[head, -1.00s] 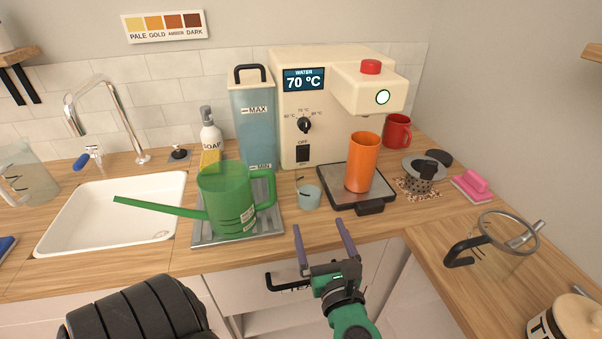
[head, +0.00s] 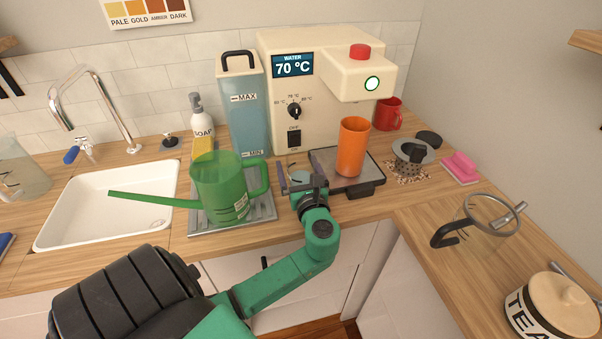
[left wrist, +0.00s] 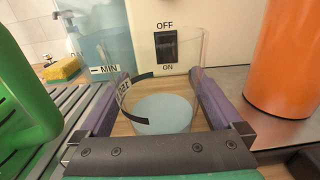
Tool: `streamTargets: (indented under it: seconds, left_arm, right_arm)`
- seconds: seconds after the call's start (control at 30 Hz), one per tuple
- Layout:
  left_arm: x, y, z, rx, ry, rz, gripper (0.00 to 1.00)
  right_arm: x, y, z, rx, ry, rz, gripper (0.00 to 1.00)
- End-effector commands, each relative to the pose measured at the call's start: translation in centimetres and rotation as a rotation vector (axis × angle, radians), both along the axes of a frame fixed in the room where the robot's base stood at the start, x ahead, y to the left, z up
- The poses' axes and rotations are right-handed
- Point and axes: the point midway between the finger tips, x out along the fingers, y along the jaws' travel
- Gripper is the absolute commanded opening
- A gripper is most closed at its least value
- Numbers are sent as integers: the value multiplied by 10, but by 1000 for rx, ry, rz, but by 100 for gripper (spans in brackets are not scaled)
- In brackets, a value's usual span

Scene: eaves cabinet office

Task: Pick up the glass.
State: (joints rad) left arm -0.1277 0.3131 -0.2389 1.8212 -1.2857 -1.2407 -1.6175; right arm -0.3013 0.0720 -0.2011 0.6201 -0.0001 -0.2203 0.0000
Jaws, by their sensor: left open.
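The glass (head: 299,178) is a small clear tumbler with a pale blue bottom and a dark printed band. It stands upright on the counter in front of the drink machine. In the left wrist view the glass (left wrist: 163,113) is between the two purple fingers. My left gripper (head: 301,173) is open, with one finger on each side of the glass. I cannot tell whether either finger touches it. The gripper hides part of the glass in the head view. My right gripper is not in view.
An orange cup (head: 352,147) stands close on the right, on the machine's drip tray (head: 365,190). A green watering can (head: 218,183) stands close on the left on a ribbed drainer (head: 262,210). The cream machine (head: 330,60) rises behind.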

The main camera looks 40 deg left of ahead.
Motion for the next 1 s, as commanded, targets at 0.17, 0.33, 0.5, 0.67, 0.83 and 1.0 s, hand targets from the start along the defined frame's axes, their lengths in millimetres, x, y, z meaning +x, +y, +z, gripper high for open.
streamTargets:
  seconds: [0.17,0.33,0.5,0.67,0.83,1.0]
  left_arm:
    - [0,0,-1,-1,1,0,73]
    - [0,-1,0,0,0,0,8]
    - [0,-1,0,0,-1,0,7]
    - [0,-1,6,0,-3,1,7]
    - [-1,-1,33,-2,-7,1,7]
    - [-1,-1,94,-2,-13,0,7]
  right_arm:
    - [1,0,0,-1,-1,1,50]
    - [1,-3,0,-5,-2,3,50]
    - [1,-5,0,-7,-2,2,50]
    - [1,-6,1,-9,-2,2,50]
    - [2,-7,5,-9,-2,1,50]
    - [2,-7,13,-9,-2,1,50]
